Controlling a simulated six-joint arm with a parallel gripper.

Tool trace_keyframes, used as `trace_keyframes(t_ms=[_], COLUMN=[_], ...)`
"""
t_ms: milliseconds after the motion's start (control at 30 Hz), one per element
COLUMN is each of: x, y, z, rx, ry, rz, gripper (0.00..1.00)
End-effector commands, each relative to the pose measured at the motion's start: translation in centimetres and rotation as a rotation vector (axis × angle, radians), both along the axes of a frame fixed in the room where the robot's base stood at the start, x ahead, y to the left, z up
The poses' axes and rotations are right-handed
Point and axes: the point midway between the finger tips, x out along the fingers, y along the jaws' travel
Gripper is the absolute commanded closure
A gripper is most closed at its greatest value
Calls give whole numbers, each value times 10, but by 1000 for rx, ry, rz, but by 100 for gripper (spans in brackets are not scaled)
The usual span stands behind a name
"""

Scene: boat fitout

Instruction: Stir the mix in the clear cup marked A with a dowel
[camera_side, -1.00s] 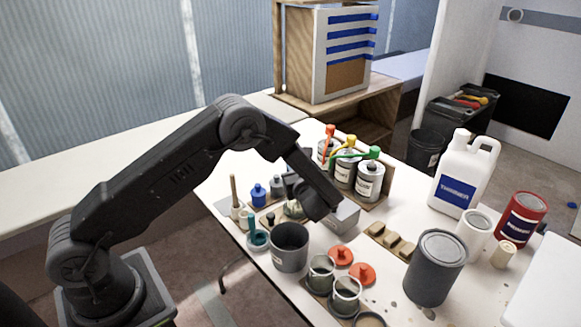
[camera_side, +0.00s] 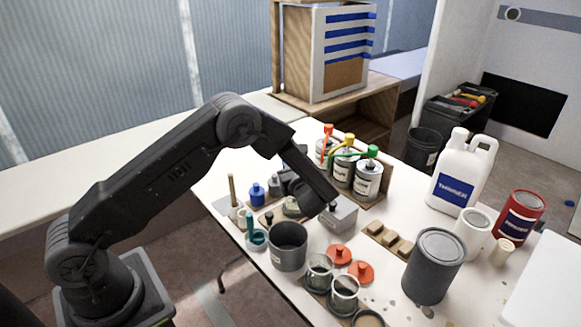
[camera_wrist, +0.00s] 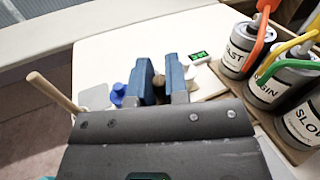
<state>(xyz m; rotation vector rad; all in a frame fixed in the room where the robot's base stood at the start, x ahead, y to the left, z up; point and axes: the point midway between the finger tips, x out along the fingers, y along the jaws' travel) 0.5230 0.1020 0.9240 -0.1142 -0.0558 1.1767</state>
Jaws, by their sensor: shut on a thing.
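Two clear cups stand near the front edge of the bench in the side view, one (camera_side: 319,270) behind the other (camera_side: 344,294). I cannot read a mark A on either. My gripper (camera_wrist: 160,84) is shut in the wrist view, with a small tan thing between its blue-grey fingers; its shape is mostly hidden, so I cannot tell if it is a dowel. In the side view my wrist hides most of the fingers, behind and above the cups. A wooden dowel (camera_side: 232,189) stands upright in a holder at left; it also shows in the wrist view (camera_wrist: 52,92).
A dark grey pot (camera_side: 288,247) stands left of the clear cups, with red lids (camera_side: 360,272) to their right. Pump cans (camera_side: 368,181) stand behind. A grey tin (camera_side: 434,266) and a white thinner jug (camera_side: 462,175) are at right. Blue bottles (camera_side: 257,193) stand left.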

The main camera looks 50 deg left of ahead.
Motion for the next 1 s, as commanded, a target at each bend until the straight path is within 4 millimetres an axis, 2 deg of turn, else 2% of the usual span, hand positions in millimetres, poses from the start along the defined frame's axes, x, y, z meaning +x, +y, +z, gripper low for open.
trace_keyframes(t_ms=[167, 1000], x=[0, -7], y=[0, 4], z=[3, 66], rx=[1, 0], ry=[-1, -3], rz=[0, 0], gripper=[100, 100])
